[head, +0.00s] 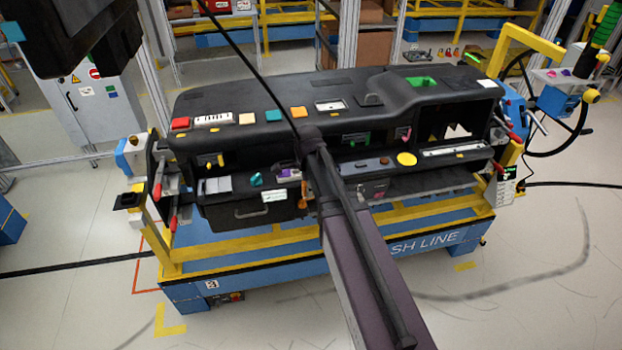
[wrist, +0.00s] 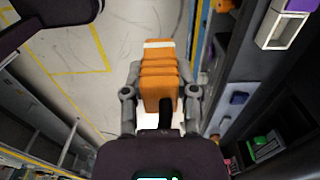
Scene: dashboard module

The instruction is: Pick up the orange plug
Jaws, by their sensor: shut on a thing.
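The orange plug (wrist: 158,78) is a ribbed orange block with a white band near its far end. In the wrist view it sits between the two grey fingers of my gripper (wrist: 160,98), which are shut on its sides. The floor shows beyond it, with the dashboard module to its right. In the head view my arm crosses in front of the dashboard (head: 250,147) and hides most of my gripper. A small orange patch (head: 304,189) shows beside the arm; I cannot tell whether it is the plug.
The dashboard rests on a yellow and blue cart (head: 230,266). Coloured blocks, including an orange one (head: 299,112), line its top. Red-handled clamps (head: 157,190) stand at its sides. In the wrist view a white-framed socket (wrist: 272,30) and a green part (wrist: 265,146) are at right.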

